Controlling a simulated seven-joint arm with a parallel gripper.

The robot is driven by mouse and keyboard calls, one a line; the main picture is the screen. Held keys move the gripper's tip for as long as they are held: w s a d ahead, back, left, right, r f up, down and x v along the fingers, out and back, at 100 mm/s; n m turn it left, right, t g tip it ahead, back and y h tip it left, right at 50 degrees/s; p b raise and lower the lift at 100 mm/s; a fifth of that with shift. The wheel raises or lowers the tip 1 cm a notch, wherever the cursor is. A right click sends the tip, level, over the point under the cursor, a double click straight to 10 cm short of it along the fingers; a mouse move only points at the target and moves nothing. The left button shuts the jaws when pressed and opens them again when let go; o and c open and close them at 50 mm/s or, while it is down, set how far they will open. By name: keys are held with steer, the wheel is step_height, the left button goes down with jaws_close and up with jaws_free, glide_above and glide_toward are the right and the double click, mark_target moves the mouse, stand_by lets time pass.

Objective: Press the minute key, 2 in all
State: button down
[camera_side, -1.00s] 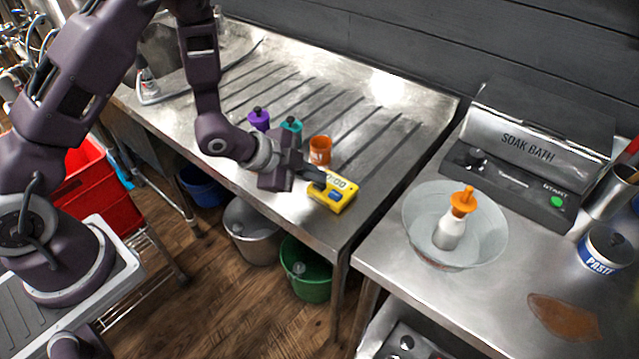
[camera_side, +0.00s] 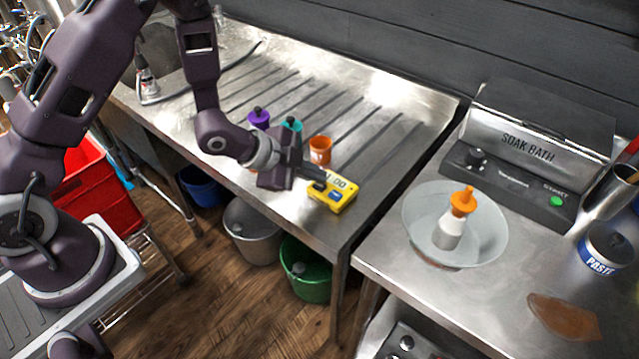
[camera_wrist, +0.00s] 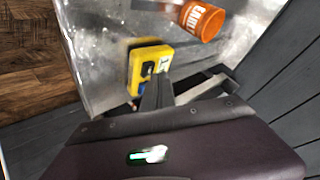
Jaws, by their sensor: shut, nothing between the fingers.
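The yellow timer (camera_side: 341,198) sits near the front right corner of the steel draining table, with a grey display and blue and dark keys on its face. The visible end of the display reads like "1:00"; its left part is hidden by my fingers. My gripper (camera_side: 318,183) is shut and empty, its fingertips at the timer's left end. I cannot tell whether they touch a key. In the wrist view the timer (camera_wrist: 158,52) lies just beyond the shut fingertips (camera_wrist: 155,84), which cover part of its near end.
An orange tub (camera_side: 320,150) stands close behind the timer, with teal (camera_side: 291,125) and purple (camera_side: 258,119) containers farther left. A bowl (camera_side: 420,240) with an orange-capped bottle and the soak bath (camera_side: 525,150) are on the right-hand bench. The table's front edge is close by.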

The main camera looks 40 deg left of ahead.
mark_target(315, 187)
steer(key=shift+r, duration=0.35)
steer(key=shift+r, duration=0.1)
steer(key=shift+r, duration=2.45)
stand_by(0.5)
step_height(315, 187, up, 4)
steer(key=shift+f, duration=0.1)
steer(key=shift+f, duration=0.1)
steer(key=shift+f, duration=4.35)
steer(key=shift+f, duration=0.1)
